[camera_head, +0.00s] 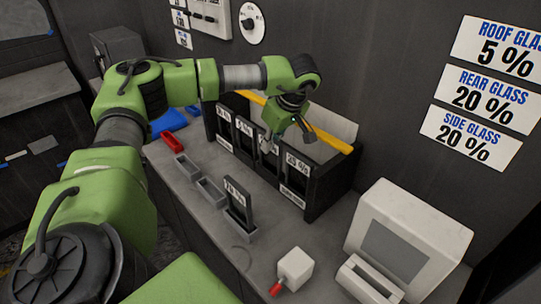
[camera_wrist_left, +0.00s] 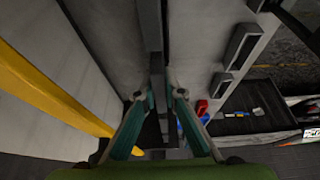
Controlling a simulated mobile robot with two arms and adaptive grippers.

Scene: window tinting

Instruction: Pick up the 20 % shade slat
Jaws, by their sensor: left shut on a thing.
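A black rack (camera_head: 319,206) with labelled slots stands on the bench against the wall. My left gripper (camera_head: 267,148) points down into the rack, just left of the right-end label. In the left wrist view my two teal fingers (camera_wrist_left: 162,98) close on a thin dark slat (camera_wrist_left: 151,30). The held slat's label is hidden, so I cannot read its shade. Another dark slat (camera_head: 237,203) stands upright in a small holder on the bench; its percent label is too small to read surely. My right gripper is in neither view.
A yellow bar (camera_head: 333,141) runs along the rack's back. Empty grey holders (camera_head: 210,191) sit left of the standing slat. A white box with a red tip (camera_head: 295,268) and a pale machine (camera_head: 405,240) stand at the front right. Shade signs (camera_head: 487,95) hang on the wall.

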